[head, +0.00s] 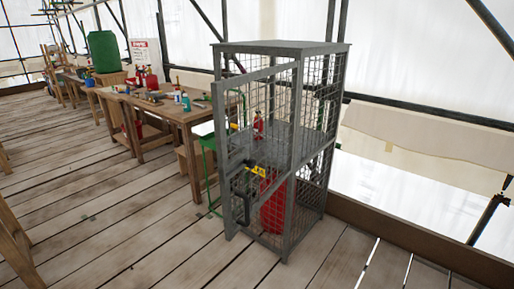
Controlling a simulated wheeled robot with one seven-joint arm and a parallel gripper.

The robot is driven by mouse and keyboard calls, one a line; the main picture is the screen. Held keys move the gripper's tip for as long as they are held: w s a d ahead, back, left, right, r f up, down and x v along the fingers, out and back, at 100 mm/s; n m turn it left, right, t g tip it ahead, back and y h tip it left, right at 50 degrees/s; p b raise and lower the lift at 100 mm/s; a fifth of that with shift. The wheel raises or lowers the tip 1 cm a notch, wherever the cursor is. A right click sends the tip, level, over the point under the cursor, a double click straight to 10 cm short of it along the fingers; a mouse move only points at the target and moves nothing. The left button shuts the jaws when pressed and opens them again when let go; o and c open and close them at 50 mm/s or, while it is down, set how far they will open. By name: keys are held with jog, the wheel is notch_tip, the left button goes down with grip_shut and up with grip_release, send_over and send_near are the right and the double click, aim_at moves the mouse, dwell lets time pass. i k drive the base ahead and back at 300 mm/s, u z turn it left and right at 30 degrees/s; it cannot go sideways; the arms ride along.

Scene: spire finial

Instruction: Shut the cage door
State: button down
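The grey mesh cage (312,150) stands upright on the plank floor, right of the middle of the head view. Its grey framed door (223,130) appears ajar, its free left edge standing out from the cage front. The hinge side seems to be at the near right corner post. A black handle (238,200) and a yellow label (259,171) are on the door side. A large red cylinder (273,210) stands in the lower compartment, and a small red item (258,126) is on the shelf. The latch detail is too small to tell. My gripper is not in view.
A wooden workbench (165,108) with tools and bottles stands behind and left of the cage. A green-legged stand (209,165) is close behind the door. Wooden legs (14,240) show at the left edge. The plank floor in front is clear.

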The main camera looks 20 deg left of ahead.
aim_at(224, 165)
jog(key=i, duration=0.9)
jog(key=u, duration=0.8)
